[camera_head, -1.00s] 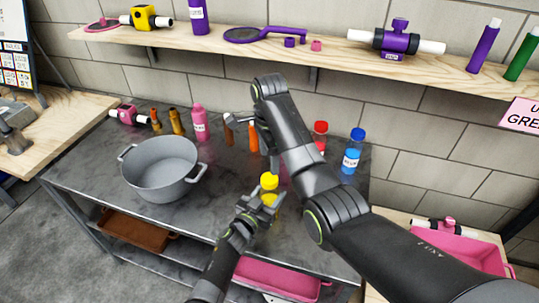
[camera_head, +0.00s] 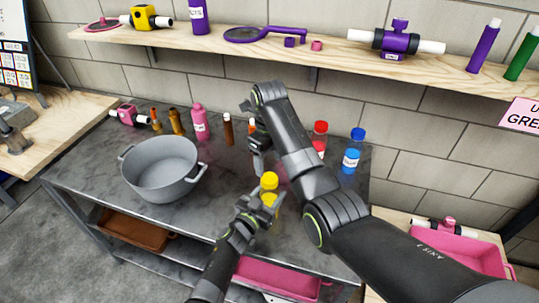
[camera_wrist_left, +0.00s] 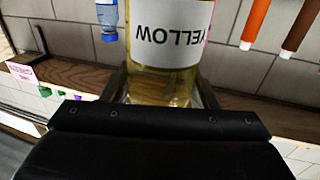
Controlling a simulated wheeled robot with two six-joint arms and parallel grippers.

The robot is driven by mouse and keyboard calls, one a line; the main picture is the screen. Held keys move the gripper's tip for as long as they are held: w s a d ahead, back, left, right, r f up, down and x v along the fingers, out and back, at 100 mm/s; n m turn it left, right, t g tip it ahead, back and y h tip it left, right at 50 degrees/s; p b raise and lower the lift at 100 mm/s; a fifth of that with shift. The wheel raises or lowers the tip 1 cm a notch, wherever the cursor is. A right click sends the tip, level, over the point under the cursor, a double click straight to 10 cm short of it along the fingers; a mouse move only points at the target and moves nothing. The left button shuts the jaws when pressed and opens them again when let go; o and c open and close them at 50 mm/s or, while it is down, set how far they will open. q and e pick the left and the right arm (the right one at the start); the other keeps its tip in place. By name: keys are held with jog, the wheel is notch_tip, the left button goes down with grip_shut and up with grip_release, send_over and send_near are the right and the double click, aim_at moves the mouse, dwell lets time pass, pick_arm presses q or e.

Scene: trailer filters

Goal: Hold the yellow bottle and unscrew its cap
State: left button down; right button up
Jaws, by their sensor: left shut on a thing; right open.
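The yellow bottle (camera_head: 268,199) with its yellow cap (camera_head: 269,180) is upright near the front of the dark table. My left gripper (camera_head: 262,206) is shut around its body below the cap. In the left wrist view the bottle (camera_wrist_left: 172,80) is between the fingers, its "YELLOW" label upside down and its cap out of frame. My right gripper (camera_head: 259,157) is open and empty, pointing down a little behind and above the yellow cap.
A grey pot (camera_head: 160,170) stands to the left. A wooden shelf (camera_head: 330,51) runs above. Bare table lies between pot and yellow bottle.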

aim_at(270, 178)
notch_tip(270, 178, down, 6)
jog(key=shift+f, duration=0.25)
